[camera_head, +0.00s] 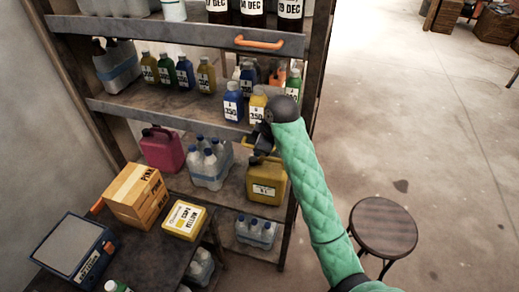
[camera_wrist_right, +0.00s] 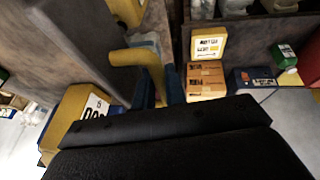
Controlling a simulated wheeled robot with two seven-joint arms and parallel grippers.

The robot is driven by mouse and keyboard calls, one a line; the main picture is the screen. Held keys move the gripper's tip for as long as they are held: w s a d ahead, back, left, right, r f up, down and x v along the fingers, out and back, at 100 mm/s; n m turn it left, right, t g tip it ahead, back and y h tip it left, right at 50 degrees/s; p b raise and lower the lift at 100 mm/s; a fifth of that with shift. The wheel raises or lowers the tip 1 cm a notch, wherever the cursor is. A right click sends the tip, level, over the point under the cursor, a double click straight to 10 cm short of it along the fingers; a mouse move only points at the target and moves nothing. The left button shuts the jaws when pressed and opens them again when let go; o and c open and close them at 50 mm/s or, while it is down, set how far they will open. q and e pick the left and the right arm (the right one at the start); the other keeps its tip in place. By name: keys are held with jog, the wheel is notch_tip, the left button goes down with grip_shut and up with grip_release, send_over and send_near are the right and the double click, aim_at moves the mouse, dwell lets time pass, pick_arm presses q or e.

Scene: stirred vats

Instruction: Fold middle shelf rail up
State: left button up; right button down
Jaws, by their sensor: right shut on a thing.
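The middle shelf rail (camera_head: 160,118) is a grey bar along the front edge of the middle shelf, sloping down to the right in the head view. My right gripper (camera_head: 260,138) is at its right part, in front of the blue and yellow bottles. In the right wrist view, a yellow handle (camera_wrist_right: 130,57) reaches between the dark fingers of my right gripper (camera_wrist_right: 160,92), which is shut on it. My arm and gripper hide the rail's right end. I cannot tell the rail's exact tilt. My left gripper is not in view.
Several labelled bottles (camera_head: 184,72) stand behind the rail. The upper rail has an orange handle (camera_head: 258,43). Below are a magenta jug (camera_head: 162,150) and a yellow canister (camera_head: 266,184). A round stool (camera_head: 383,227) stands right of my arm.

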jog(key=shift+f, duration=0.1)
dwell(0.3)
jog(key=c, duration=1.7)
grip_release()
jog(key=shift+w, duration=0.1)
jog(key=shift+c, duration=0.2)
jog(key=shift+d+r+b, duration=0.15)
jog(key=shift+r+b, duration=0.15)
jog(key=v, duration=0.4)
jog(key=shift+r, duration=0.1)
jog(key=shift+v, duration=1.45)
